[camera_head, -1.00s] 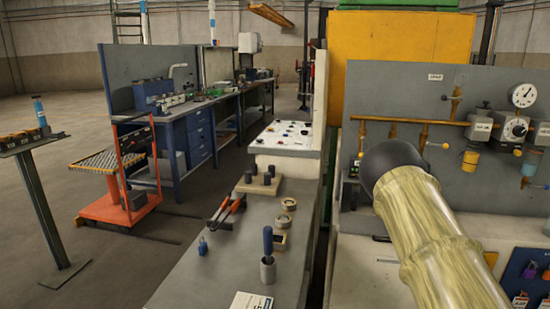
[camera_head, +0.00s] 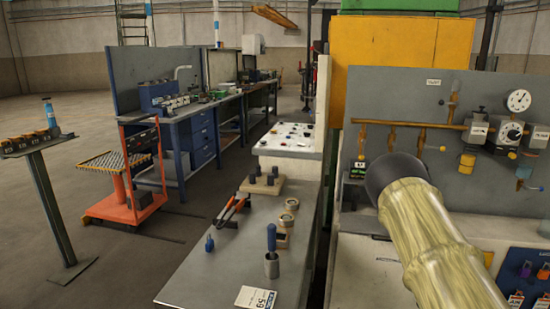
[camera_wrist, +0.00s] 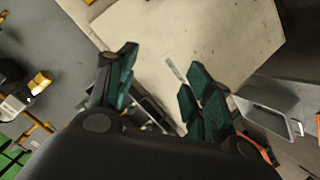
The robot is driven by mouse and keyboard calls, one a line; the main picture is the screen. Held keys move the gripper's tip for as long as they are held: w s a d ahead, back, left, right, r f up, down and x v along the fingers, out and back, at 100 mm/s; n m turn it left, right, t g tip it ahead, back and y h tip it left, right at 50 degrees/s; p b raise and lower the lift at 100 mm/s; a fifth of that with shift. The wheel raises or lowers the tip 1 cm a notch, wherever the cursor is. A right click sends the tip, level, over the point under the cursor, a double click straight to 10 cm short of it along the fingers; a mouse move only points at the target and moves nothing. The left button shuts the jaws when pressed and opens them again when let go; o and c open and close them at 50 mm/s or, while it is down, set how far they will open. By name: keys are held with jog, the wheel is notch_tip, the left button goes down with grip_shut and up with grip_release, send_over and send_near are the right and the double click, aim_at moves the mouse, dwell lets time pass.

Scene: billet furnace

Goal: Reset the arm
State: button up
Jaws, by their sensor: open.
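My gripper (camera_wrist: 160,92) shows in the wrist view with its two green-padded fingers spread apart. Nothing is held between them. A pale flat surface lies beyond the fingertips, with a small pale strip on it. In the head view my arm, in a yellowish sleeve with a black end, reaches up from the lower right in front of the grey gauge panel (camera_head: 400,95). The gripper itself is hidden there.
A grey bench (camera_head: 215,270) in front carries a blue-handled tool in a cup (camera_head: 271,262), red-handled tongs (camera_head: 232,208) and a numbered card (camera_head: 257,298). An orange cart (camera_head: 125,205) and a post stand (camera_head: 50,205) are at left. Open floor lies between.

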jog(key=s+a+f+m+g+y+p, duration=0.1)
jog(key=s+a+f+g, duration=0.1)
jog(key=s+a+f, duration=0.45)
jog(key=s+a+f+m+g+p, duration=0.1)
jog(key=s+a+f+g, duration=0.15)
jog(key=s, duration=0.65)
jog(key=s+a+f+m+g+y+p, duration=0.1)
jog(key=s+a+f+g, duration=0.25)
jog(key=s+a, duration=0.3)
jog(key=s+a+g+y+p, duration=0.1)
jog(key=s+a+g, duration=0.1)
jog(key=s+a, duration=0.4)
jog(key=s+a+m+g+y+p, duration=0.1)
jog(key=s+a, duration=0.6)
jog(key=s, duration=0.8)
jog(key=shift+s+a+r+g+y, duration=0.3)
jog(key=shift+r+g+y, duration=0.15)
jog(key=shift+g, duration=0.35)
